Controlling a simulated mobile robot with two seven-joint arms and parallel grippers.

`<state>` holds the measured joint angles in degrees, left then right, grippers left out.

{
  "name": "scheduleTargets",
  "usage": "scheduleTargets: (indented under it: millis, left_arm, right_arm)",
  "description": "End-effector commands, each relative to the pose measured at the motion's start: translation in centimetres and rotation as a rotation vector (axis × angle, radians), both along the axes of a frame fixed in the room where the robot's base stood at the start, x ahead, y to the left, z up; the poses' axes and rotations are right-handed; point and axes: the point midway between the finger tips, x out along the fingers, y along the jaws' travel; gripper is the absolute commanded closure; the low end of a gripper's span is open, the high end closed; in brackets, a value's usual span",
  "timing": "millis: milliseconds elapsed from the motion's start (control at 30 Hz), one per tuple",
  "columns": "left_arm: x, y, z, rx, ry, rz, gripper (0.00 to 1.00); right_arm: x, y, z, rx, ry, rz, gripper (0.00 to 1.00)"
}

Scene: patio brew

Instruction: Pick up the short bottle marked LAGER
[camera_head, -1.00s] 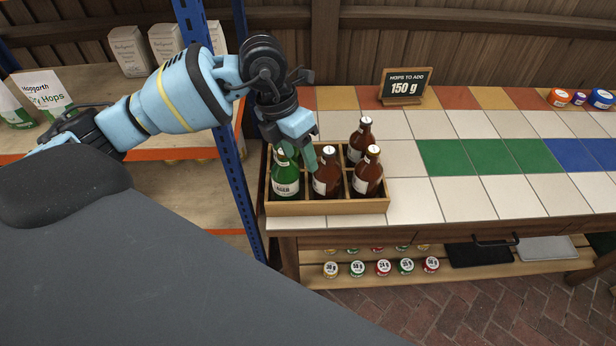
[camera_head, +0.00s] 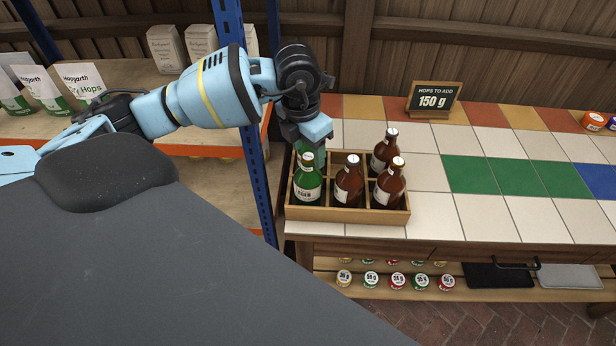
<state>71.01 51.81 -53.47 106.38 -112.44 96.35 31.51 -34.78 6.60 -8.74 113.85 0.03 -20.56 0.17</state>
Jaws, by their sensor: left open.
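A green bottle (camera_head: 307,188) with a pale cap and a white label stands upright in the front left compartment of a wooden crate (camera_head: 350,215). Its small label appears to read LAGER. My left gripper (camera_head: 310,158) points down at the crate's left end, at the green bottle's neck and seemingly just behind it. The gripper is open. I cannot tell whether the fingers touch the bottle. My right gripper is not in view.
Brown bottles stand in the crate: a front middle one (camera_head: 348,183), a front right one (camera_head: 390,186) and a back right one (camera_head: 384,152). A blue shelf post (camera_head: 255,170) rises close left of the crate. A "150 g" sign (camera_head: 433,98) stands behind.

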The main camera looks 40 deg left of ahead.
Motion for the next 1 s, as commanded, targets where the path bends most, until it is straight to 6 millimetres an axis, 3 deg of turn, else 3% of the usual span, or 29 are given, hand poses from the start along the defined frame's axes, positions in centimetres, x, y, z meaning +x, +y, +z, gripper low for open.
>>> scheduleTargets:
  millis: [233,533,933,1000]
  left_arm:
    - [0.3,0.1,-3.1,0.001,0.000,0.000,0.45]
    - [0.3,0.1,-3.4,0.000,-0.002,0.000,0.45]
    - [0.3,0.1,-3.4,0.000,-0.002,0.000,0.97]
    - [0.3,0.1,-3.4,0.000,-0.002,0.000,1.00]
  right_arm:
    - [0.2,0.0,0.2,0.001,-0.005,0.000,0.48]
    - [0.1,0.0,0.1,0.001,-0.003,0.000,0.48]
    - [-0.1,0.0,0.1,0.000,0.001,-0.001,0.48]
    - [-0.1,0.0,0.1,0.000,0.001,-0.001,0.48]
